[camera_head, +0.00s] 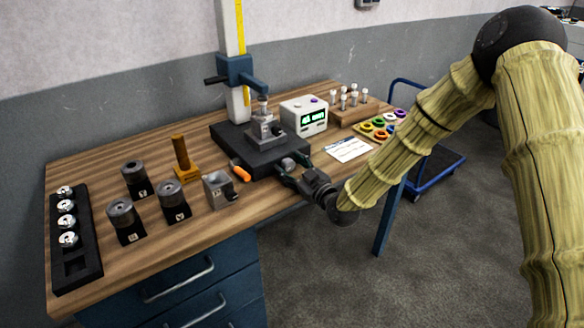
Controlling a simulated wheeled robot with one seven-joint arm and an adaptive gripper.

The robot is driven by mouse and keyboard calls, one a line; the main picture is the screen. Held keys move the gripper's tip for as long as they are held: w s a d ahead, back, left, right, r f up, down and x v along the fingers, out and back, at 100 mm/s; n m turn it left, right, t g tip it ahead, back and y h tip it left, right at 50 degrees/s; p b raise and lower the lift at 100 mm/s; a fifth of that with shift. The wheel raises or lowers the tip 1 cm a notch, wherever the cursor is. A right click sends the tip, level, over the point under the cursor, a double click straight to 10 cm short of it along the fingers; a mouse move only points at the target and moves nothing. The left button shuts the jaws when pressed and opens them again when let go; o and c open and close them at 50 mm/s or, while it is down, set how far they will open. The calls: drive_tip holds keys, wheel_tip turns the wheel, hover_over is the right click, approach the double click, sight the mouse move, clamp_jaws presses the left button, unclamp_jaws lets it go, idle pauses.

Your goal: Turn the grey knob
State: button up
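The grey knob (288,163) is a small round part on the front side of the black base (250,160) of a measuring stand. My gripper (291,168) reaches in from the front right, over the table's front edge. Its dark fingers are apart, one to the left of the knob and one to the right, with the knob between their tips. I cannot tell whether the fingers touch it. The stand has a column with a yellow scale, a blue arm and a grey metal fixture (265,131) on the base.
A white box with a green display (304,116) stands behind the knob. An orange-handled tool (240,172) and a grey block (218,189) lie to the left. A white card (348,149) and coloured rings (380,127) lie to the right. Several dark cylinders stand further left.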

drive_tip(key=v, duration=1.2)
drive_tip(key=shift+r, duration=0.1)
drive_tip(key=w+a+m+p, duration=0.1)
drive_tip(key=w+a+p, duration=0.1)
drive_tip(key=w, duration=0.1)
drive_tip(key=w+a+m+p, duration=0.2)
drive_tip(key=w, duration=0.1)
drive_tip(key=w+a+m+p, duration=0.2)
drive_tip(key=w, duration=0.1)
drive_tip(key=shift+w+a, duration=0.1)
drive_tip(key=shift+a, duration=0.3)
idle(0.6)
drive_tip(key=shift+c, duration=0.4)
